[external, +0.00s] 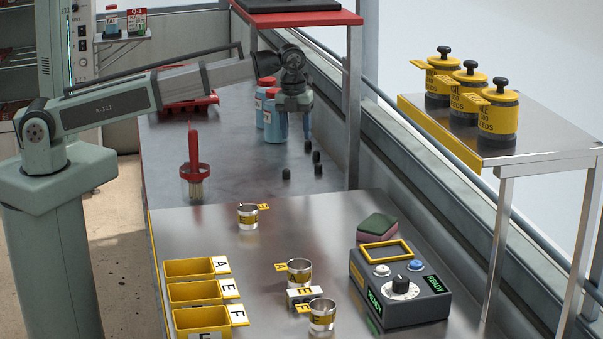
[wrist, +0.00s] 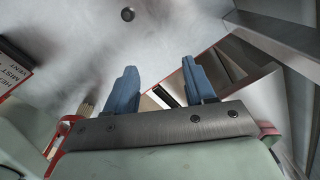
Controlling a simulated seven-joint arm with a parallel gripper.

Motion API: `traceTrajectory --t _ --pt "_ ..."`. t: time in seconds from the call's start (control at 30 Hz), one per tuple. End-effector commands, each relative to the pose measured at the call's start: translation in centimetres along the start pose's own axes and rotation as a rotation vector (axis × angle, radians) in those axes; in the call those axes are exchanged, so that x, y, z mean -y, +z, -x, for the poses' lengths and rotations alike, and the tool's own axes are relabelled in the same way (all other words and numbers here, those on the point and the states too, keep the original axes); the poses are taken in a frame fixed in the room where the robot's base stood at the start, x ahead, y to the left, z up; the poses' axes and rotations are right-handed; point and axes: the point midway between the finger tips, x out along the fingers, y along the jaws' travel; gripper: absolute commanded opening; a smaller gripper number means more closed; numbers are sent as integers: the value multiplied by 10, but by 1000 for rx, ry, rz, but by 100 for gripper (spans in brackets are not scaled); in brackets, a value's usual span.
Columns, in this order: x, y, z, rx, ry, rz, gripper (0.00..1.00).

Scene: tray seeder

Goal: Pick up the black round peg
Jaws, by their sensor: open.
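Several small black pegs stand on the far metal bench in the external view. One stands apart at the left (external: 286,174), and others are grouped to its right (external: 316,164). At this size I cannot tell which of them are round. In the wrist view one dark peg with a round top (wrist: 127,14) shows near the top edge, beyond my fingertips. My gripper (external: 294,128) is above the bench, higher than the pegs and touching none of them. Its two blue fingers (wrist: 160,78) are apart with nothing between them.
Blue bottles with red caps (external: 270,112) stand close beside my gripper. The front bench holds metal cups (external: 299,272), yellow bins (external: 190,270) and a control box (external: 400,290). A railing runs along the right.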

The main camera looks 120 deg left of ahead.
Motion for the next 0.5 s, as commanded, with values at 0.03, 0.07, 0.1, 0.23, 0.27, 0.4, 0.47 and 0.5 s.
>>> traceTrajectory --t 0.03,0.07,0.1,0.23,0.27,0.4,0.47,0.5 --pt "-11 15 1 -6 12 -3 54" --pt "-16 22 1 -9 18 -7 54" --pt "-22 30 1 -13 26 -14 54" --pt "-36 46 2 -23 42 -27 54" --pt "-38 49 2 -25 44 -29 54" --pt "-42 52 -5 -28 50 -34 54" --pt "-42 51 -12 -29 51 -35 54" --pt "-43 51 -18 -29 51 -34 54"
